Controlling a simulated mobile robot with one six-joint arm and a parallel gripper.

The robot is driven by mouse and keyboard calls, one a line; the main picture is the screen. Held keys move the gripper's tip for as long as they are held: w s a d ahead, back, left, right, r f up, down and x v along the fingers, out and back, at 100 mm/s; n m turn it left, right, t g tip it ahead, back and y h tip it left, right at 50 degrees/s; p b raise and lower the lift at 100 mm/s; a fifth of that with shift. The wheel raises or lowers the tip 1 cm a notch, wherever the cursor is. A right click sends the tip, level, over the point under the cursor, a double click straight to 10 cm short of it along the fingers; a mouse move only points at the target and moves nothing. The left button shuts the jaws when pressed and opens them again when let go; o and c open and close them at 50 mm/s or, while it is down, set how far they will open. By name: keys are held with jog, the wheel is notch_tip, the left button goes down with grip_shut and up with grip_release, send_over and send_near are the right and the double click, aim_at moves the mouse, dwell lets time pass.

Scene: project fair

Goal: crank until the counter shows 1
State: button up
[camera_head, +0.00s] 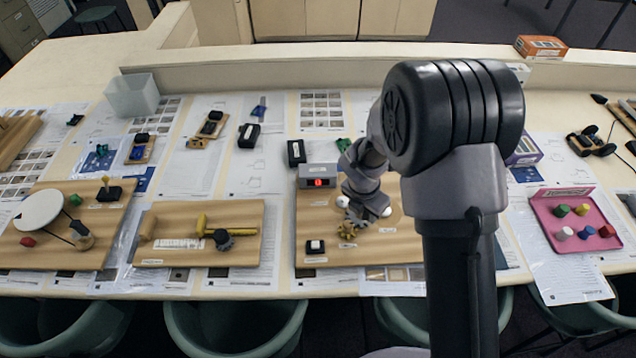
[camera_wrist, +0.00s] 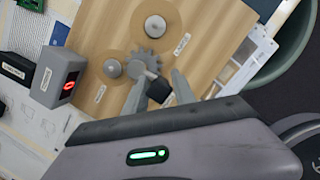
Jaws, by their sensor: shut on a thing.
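The counter (camera_head: 319,178) is a grey box with a red lit digit at the back of a wooden board (camera_head: 330,250). It also shows in the wrist view (camera_wrist: 58,78), where the digit looks like 0. A small toothed gear (camera_wrist: 146,55) with a crank arm and dark handle (camera_wrist: 158,90) is on the board, and the gear (camera_head: 347,231) shows in the head view below my gripper. My gripper (camera_wrist: 158,82) is shut on the crank's dark handle, one finger on each side. Two wooden discs with pale round knobs (camera_wrist: 112,68) (camera_wrist: 155,26) lie beside the gear.
A small black-and-white switch block (camera_head: 315,246) sits at the board's front left. Black boxes (camera_head: 296,153) stand behind the board. A board with a yellow hammer-like tool (camera_head: 205,232) lies left, a pink tray with coloured pegs (camera_head: 575,222) right. Green chairs (camera_head: 235,325) line the front edge.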

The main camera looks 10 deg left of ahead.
jog(key=shift+s+a, duration=0.1)
dwell(0.6)
jog(key=w+a+p, duration=0.2)
jog(key=a+p, duration=0.2)
jog(key=a, duration=0.1)
jog(key=shift+w+a, duration=0.2)
jog(key=shift+w, duration=0.15)
dwell(0.6)
jog(key=o, duration=1.1)
jog(key=shift+o, duration=0.2)
jog(key=p+v, duration=0.7)
jog(key=v, duration=0.1)
jog(key=shift+w, duration=0.1)
